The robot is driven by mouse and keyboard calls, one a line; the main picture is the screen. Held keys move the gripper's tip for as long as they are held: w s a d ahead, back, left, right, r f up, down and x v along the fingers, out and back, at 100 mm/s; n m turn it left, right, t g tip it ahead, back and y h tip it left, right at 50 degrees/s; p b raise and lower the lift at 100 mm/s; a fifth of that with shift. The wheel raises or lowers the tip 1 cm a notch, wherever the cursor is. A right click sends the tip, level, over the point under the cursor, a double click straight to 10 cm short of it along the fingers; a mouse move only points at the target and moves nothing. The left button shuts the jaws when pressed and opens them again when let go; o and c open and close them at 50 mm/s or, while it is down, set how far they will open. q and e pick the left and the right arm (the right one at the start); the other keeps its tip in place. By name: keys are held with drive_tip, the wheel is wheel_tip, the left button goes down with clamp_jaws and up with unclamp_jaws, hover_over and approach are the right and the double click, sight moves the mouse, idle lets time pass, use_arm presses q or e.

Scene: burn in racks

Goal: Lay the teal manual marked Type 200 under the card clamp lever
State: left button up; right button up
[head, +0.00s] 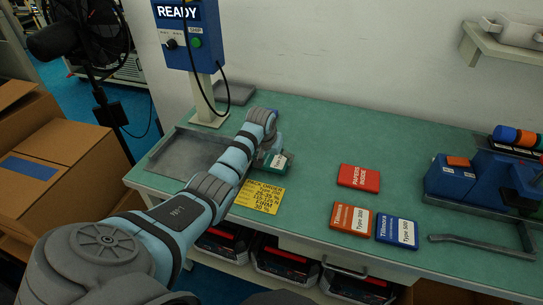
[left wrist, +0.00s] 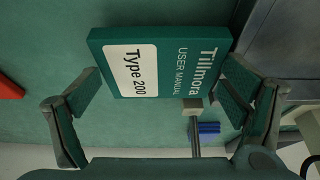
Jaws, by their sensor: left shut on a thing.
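The teal manual (left wrist: 160,62), marked Tillmora User Manual, Type 200, sits between the fingers of my left gripper (left wrist: 160,92) in the left wrist view. The gripper is shut on it. In the head view the manual (head: 279,161) shows only partly past my left gripper (head: 266,152), just right of the grey tray; most of it is hidden. In the left wrist view a grey bar with a blue end (left wrist: 208,128) shows beyond the manual; I cannot tell whether it is the card clamp lever. My right gripper is not in view.
A yellow order note (head: 258,196) lies right of the grey tray (head: 182,153). A red papers booklet (head: 359,177), an orange Type 300 manual (head: 351,219) and a blue Type 500 manual (head: 397,231) lie further right. A blue machine (head: 484,178) stands at right, behind a bent grey bar (head: 480,243).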

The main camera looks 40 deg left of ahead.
use_arm(q)
drive_tip(key=o, duration=1)
drive_tip(key=shift+r, duration=0.1)
drive_tip(key=shift+r, duration=0.25)
drive_tip(key=p+v, duration=0.3)
drive_tip(key=v, duration=0.9)
drive_tip(key=shift+w+r+p, duration=0.1)
drive_tip(key=shift+r+p, duration=0.2)
drive_tip(key=shift+r, duration=0.05)
